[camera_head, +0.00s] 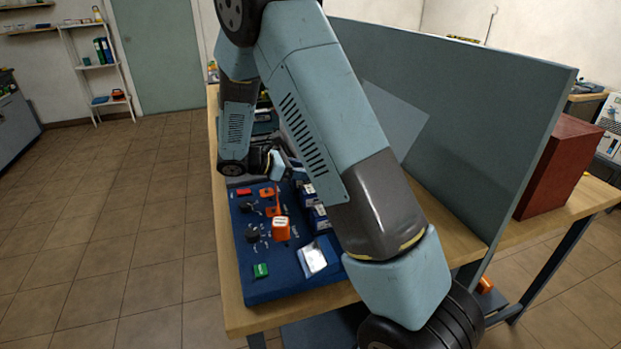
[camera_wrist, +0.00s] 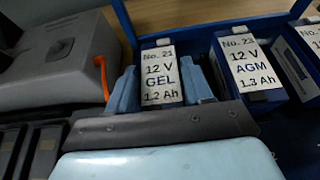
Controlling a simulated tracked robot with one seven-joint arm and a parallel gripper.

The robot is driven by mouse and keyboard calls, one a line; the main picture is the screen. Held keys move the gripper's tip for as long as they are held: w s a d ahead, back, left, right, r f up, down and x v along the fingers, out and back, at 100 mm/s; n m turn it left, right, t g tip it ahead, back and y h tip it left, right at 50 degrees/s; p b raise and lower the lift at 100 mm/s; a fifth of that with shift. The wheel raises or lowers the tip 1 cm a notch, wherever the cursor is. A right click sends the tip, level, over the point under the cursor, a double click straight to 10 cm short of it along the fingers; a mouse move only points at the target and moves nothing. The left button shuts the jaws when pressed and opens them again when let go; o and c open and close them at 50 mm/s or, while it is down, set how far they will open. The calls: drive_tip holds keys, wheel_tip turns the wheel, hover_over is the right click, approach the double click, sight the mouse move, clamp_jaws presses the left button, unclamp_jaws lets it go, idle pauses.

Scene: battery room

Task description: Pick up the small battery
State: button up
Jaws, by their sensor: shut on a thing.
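The small battery (camera_wrist: 161,76) is blue with a white label reading "No. 21, 12 V GEL, 1.2 Ah" in the wrist view. My gripper (camera_wrist: 160,88) has one blue-grey finger on each side of it and is shut on it. The battery stands in a row inside a blue-edged holder (camera_wrist: 126,24); whether its underside touches the holder is hidden. In the head view my gripper (camera_head: 277,165) is beyond the control panel, and my arm covers much of that area.
A second battery, "12 V AGM" (camera_wrist: 251,66), stands close on the right, and another (camera_wrist: 312,40) is cut off by the edge. A grey device (camera_wrist: 55,65) with an orange cable is left. The blue control panel (camera_head: 285,278) lies on the table; a tall divider (camera_head: 470,110) stands right.

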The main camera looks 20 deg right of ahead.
clamp_jaws()
